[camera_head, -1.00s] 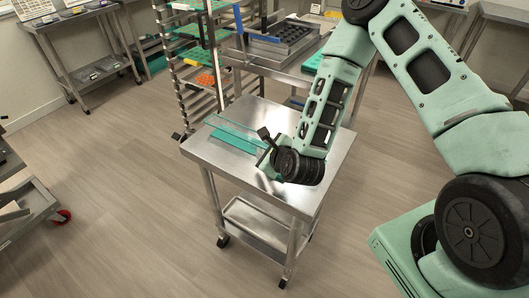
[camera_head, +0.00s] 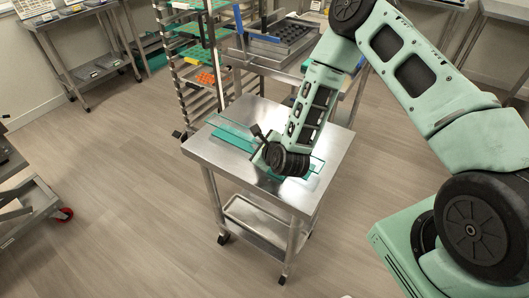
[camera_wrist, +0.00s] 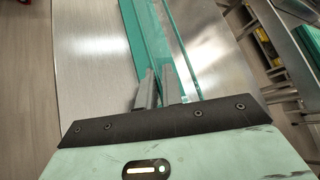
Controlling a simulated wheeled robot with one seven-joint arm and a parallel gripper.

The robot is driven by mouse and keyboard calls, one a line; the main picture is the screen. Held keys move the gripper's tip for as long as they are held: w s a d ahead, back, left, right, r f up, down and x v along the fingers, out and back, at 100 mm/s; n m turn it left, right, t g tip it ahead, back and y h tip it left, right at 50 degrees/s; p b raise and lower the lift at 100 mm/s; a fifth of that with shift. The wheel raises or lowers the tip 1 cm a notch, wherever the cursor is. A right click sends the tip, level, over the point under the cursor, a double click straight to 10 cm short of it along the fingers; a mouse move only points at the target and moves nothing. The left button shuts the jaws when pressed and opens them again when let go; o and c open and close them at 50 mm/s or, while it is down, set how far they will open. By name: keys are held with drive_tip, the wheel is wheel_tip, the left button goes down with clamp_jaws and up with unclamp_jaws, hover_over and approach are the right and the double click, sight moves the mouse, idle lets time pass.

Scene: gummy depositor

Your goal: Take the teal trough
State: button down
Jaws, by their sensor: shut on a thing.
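The teal trough (camera_head: 232,138) is long and narrow, with a teal strip and clear glassy edges. It lies along the top of the steel cart in the head view; I cannot tell whether it is lifted off the surface. In the wrist view the trough (camera_wrist: 148,35) runs away from my gripper as a teal band. My gripper (camera_wrist: 158,86) is shut on its long edge, one finger on each side of a thin wall. In the head view my gripper (camera_head: 264,148) is at about the middle of the trough, and my wrist hides part of it.
The steel cart (camera_head: 205,153) has bare top around the trough and a lower shelf. A rack with trays (camera_head: 205,78) and a bench with a dark mould tray (camera_head: 285,35) stand close behind. The floor to the left and in front is open.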

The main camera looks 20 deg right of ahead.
wheel_tip(320, 180, up, 10)
drive_tip(key=b, duration=0.1)
idle(0.7)
idle(1.8)
